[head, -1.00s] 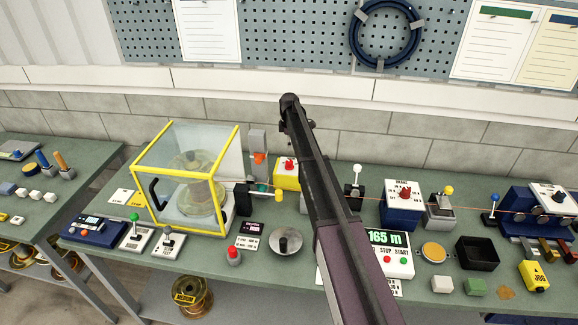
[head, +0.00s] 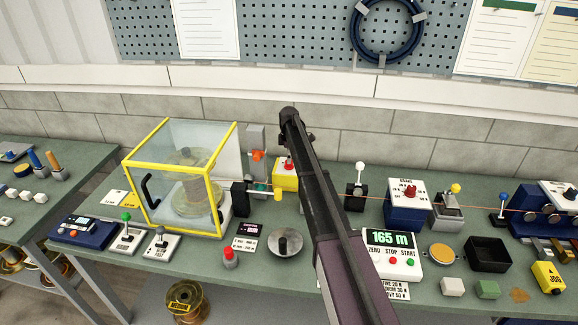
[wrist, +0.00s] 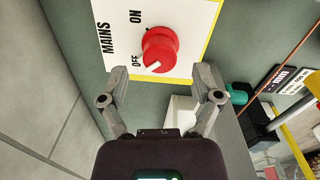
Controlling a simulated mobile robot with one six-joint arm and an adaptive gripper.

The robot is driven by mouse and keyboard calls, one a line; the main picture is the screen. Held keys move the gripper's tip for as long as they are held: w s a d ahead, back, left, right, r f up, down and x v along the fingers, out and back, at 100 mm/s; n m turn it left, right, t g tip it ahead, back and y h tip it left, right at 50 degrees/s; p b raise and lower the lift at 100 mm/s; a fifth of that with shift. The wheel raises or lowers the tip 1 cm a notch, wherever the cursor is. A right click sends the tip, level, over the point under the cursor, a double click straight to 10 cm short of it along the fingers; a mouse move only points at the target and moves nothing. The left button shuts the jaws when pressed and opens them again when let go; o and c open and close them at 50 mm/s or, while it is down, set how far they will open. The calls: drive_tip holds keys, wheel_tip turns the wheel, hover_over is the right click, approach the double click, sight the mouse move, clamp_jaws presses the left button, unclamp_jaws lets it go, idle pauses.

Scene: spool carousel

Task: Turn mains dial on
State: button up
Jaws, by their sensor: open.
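The mains dial is a round red knob (wrist: 160,48) on a white plate (wrist: 112,18) with a yellow edge, marked MAINS, ON and OFF. Its white pointer mark is turned toward OFF. In the head view it is the red knob (head: 289,163) on the small yellow box (head: 284,180), just left of my arm. My gripper (wrist: 160,80) is open and empty in the wrist view. Its two fingers are spread apart at the near side of the dial, with the knob ahead of and between their lines. I see no contact. The fingers are not clear in the head view.
A yellow-framed clear guard (head: 180,178) stands left of the yellow box, with an orange-topped grey post (head: 257,165) close by. A thin wire runs along the bench. A white-knobbed lever (head: 358,180) and a blue brake box (head: 405,217) stand right of my arm.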

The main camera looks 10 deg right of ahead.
drive_tip(key=shift+f+b, duration=0.95)
drive_tip(key=shift+f, duration=0.3)
drive_tip(key=shift+c, duration=0.2)
clamp_jaws()
